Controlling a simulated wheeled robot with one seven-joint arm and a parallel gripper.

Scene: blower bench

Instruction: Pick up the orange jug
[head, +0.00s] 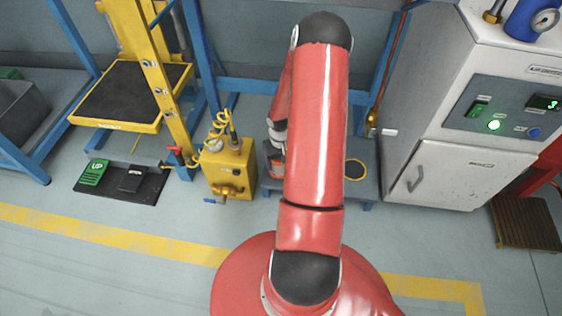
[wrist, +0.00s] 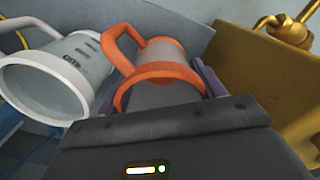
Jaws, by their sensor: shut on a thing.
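The orange jug (wrist: 158,60) shows in the wrist view, with a grey body, an orange rim band and an orange handle on its left. My gripper (wrist: 158,88) is shut on this jug, with its fingers at the jug's two sides. The dark gripper housing hides the near part of the jug.
A white jug (wrist: 68,75) with a handle and dark markings stands close left of the orange jug. A yellow box (wrist: 265,85) with a brass fitting is close on the right. The head view shows the yellow unit (head: 232,172) and a white cabinet (head: 455,172). Open floor lies in front.

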